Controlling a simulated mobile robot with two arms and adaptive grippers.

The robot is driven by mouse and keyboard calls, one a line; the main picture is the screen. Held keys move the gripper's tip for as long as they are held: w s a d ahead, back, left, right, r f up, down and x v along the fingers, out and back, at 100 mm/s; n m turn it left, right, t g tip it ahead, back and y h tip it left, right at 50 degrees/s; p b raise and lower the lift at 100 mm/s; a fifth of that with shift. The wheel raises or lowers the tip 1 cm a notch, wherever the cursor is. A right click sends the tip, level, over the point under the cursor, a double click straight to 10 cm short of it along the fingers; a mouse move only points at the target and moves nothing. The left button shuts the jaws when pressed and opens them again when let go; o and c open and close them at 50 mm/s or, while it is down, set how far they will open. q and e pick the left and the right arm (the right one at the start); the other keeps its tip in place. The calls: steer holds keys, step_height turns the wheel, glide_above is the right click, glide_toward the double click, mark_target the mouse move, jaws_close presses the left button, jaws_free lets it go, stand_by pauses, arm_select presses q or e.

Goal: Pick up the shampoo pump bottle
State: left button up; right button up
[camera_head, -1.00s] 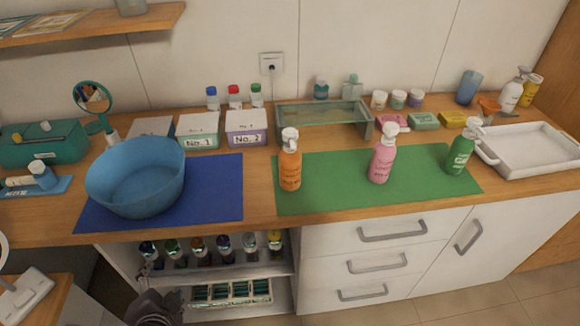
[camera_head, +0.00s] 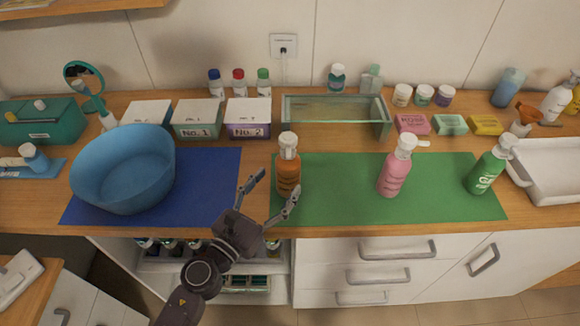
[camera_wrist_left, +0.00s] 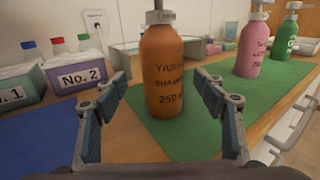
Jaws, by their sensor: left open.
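The orange shampoo pump bottle (camera_head: 288,174) stands upright at the left edge of the green mat (camera_head: 340,209). In the left wrist view the gripper (camera_wrist_left: 165,95) shows a finger on each side, apart from the bottle. My right gripper is not in view.
A pink pump bottle (camera_head: 394,172) and a green one (camera_head: 486,172) stand further right on the mat. A blue basin (camera_head: 123,172) sits on the blue mat (camera_head: 215,200) to the left. Boxes, a glass tray (camera_head: 332,104) and jars line the back.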

mark_target(281, 181)
arm_select(q)
steer(key=shift+w+d+r, duration=0.1)
steer(key=shift+w+d, duration=0.2)
steer(key=shift+w, duration=0.1)
steer(key=x, duration=0.3)
steer(key=shift+d+p, duration=0.15)
steer(key=shift+p, duration=0.2)
steer(key=shift+w+d+f, duration=0.3)
steer(key=shift+w+d, duration=0.15)
steer(key=shift+w, duration=0.3)
steer(key=c, duration=1.5)
steer(key=shift+r, duration=0.1)
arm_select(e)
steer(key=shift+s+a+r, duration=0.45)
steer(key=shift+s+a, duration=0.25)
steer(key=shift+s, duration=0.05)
